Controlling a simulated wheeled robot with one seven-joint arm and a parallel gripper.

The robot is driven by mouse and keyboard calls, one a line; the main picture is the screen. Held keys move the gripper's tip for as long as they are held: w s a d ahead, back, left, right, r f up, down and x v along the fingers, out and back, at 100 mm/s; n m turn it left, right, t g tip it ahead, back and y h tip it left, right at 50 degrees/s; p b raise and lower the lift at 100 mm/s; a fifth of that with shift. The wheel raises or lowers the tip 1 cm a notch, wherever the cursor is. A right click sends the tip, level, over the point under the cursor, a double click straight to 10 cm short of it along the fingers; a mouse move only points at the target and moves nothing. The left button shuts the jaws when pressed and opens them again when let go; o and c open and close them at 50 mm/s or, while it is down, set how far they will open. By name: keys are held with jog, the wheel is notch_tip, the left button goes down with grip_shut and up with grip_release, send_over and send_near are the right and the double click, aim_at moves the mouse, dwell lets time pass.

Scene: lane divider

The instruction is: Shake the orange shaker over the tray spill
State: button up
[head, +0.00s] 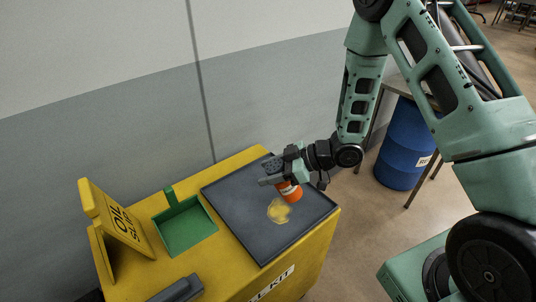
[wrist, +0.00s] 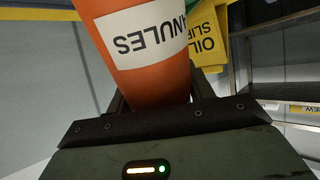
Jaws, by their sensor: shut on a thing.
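The orange shaker (head: 289,191) has a white label and is held above the dark grey tray (head: 235,197), close to the spill. In the wrist view the shaker (wrist: 150,75) fills the upper middle, with its label lettering upside down. My gripper (head: 275,174) is shut on the shaker. The spill (head: 279,210) is a pale yellow patch on the tray, just below and in front of the shaker. The shaker's end facing the spill is partly hidden, so I cannot tell whether anything is coming out.
The tray lies on a yellow cart (head: 230,262). A green bin (head: 187,227) and a yellow oil-slip sign (head: 119,222) are left of the tray. A dark grey object (head: 178,290) lies at the front edge.

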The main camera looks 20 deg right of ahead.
jog(key=f+h, duration=0.1)
jog(key=f, duration=0.1)
jog(key=f+g+h+p, duration=0.1)
jog(key=f+h, duration=0.1)
jog(key=shift+s+d+f+g, duration=0.15)
jog(key=shift+d+g, duration=0.05)
jog(key=shift+g, duration=0.1)
jog(key=shift+d+h+p, duration=0.1)
jog(key=shift+h+p, duration=0.4)
jog(key=shift+p, duration=0.55)
jog(key=h+p, duration=0.1)
jog(key=p, duration=0.1)
jog(key=f+g+h+p, duration=0.1)
jog(key=p, duration=0.1)
jog(key=g+h+p, duration=0.1)
jog(key=p, duration=0.1)
jog(key=shift+s+d+f+h+p, duration=0.25)
jog(key=shift+d+f+h+p, duration=0.05)
jog(key=shift+d+f+h, duration=0.1)
jog(key=f+g+h+p, duration=0.1)
jog(key=p, duration=0.3)
jog(key=shift+d+h, duration=0.15)
jog(key=shift+h, duration=0.15)
jog(key=p, duration=0.3)
jog(key=shift+s+f+g+h+p, duration=0.1)
jog(key=shift+f+g+h+p, duration=0.05)
jog(key=shift+g+h+p, duration=0.2)
jog(key=shift+d+p, duration=0.1)
jog(key=shift+p, duration=0.45)
